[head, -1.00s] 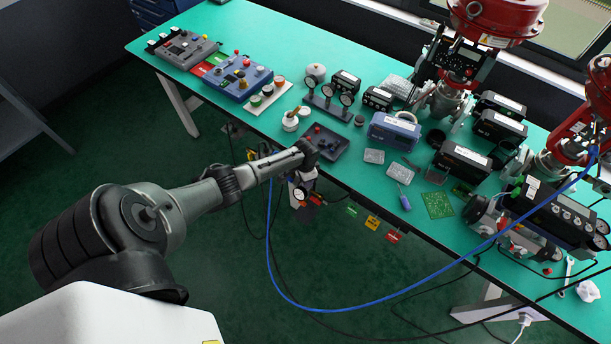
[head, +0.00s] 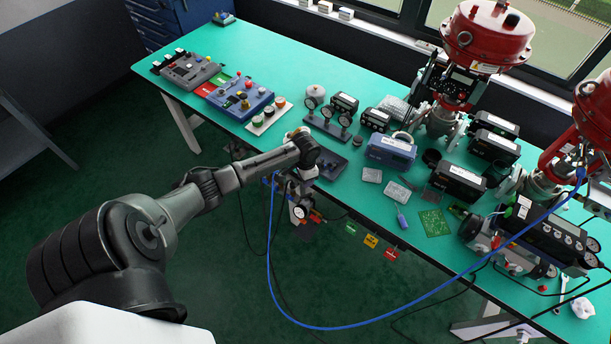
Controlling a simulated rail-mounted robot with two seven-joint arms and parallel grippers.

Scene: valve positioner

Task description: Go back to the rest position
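My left arm reaches in from the lower left in the head view, and its dark wrist end (head: 305,150) is over the front edge of the green bench (head: 230,50). It covers part of a small white jar (head: 297,133) and is beside a dark tray (head: 330,163). The fingers of my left gripper cannot be made out, so its opening and any hold are unclear. My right gripper is not in view.
A gauge regulator (head: 300,212) hangs below the bench edge near my wrist. A blue hose (head: 420,305) loops in front of the bench to the red-topped valve (head: 487,38) side. Coloured tags (head: 370,240) hang from the edge. Open floor lies at the lower middle.

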